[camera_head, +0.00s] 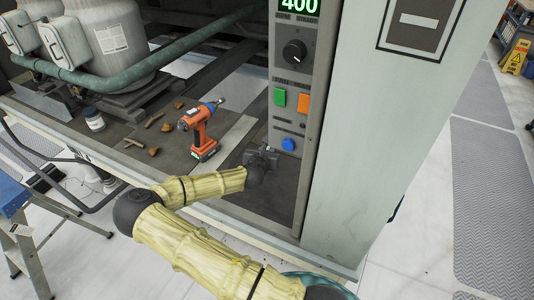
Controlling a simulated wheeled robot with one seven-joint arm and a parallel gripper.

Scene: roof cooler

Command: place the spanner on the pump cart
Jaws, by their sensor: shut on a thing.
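My gripper (263,157) is a small dark shape at the end of my pale, ribbed arm. It is low over the unit's deck, close in front of the control panel. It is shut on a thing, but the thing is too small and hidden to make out. I see no spanner clearly anywhere. No pump cart can be clearly made out in this view.
An orange cordless drill (201,130) stands on the deck (228,136), left of my gripper. A white jar (94,119) and several brown scraps lie farther left. The control panel (291,95) rises beside my gripper. A blue-topped stand (14,196) is at far left.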

